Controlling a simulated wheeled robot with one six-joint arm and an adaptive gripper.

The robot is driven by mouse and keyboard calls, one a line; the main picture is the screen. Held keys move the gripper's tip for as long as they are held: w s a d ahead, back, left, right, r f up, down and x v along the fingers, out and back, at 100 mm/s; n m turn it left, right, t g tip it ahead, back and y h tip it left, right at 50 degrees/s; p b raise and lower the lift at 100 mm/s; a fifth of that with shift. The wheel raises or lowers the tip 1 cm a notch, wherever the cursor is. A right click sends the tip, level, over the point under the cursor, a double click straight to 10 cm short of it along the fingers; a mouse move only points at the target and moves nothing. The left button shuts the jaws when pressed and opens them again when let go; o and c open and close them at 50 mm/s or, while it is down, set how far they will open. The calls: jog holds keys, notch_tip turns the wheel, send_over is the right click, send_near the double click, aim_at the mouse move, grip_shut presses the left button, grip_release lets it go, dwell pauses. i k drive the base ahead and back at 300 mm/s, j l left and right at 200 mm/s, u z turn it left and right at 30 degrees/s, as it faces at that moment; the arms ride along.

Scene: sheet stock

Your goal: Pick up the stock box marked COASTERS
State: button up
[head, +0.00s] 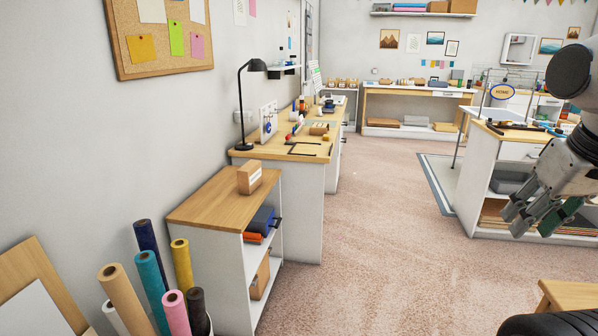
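A small brown cardboard box (249,179) with a pale label stands on the wooden top of a low white shelf unit at left. The label is too small to read, so I cannot tell whether it says COASTERS. Another brown box (260,278) sits on the lowest shelf of that unit, partly hidden by its side. My gripper (535,217) hangs at the far right, far from both boxes, in front of a white workbench. Its fingers overlap dark things and a green patch behind or between them, so its opening is unclear.
A desk with a black lamp (243,100) adjoins behind. Carpet (380,240) is clear in the middle. A wooden stool (570,294) is at lower right.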

aim_at(249, 176)
jog(key=i+l, duration=0.1)
jog(key=i, duration=0.6)
jog(key=i+l, duration=0.1)
jog(key=i, duration=0.65)
jog(key=i+l+u, duration=0.1)
jog(key=i+u, duration=0.3)
jog(key=i+l+u, duration=0.25)
jog(key=u, duration=0.15)
jog(key=i+l+u, duration=0.7)
jog(key=u, duration=0.15)
jog(key=i+l+u, duration=0.15)
jog(key=l+u, duration=0.25)
jog(key=l, duration=0.2)
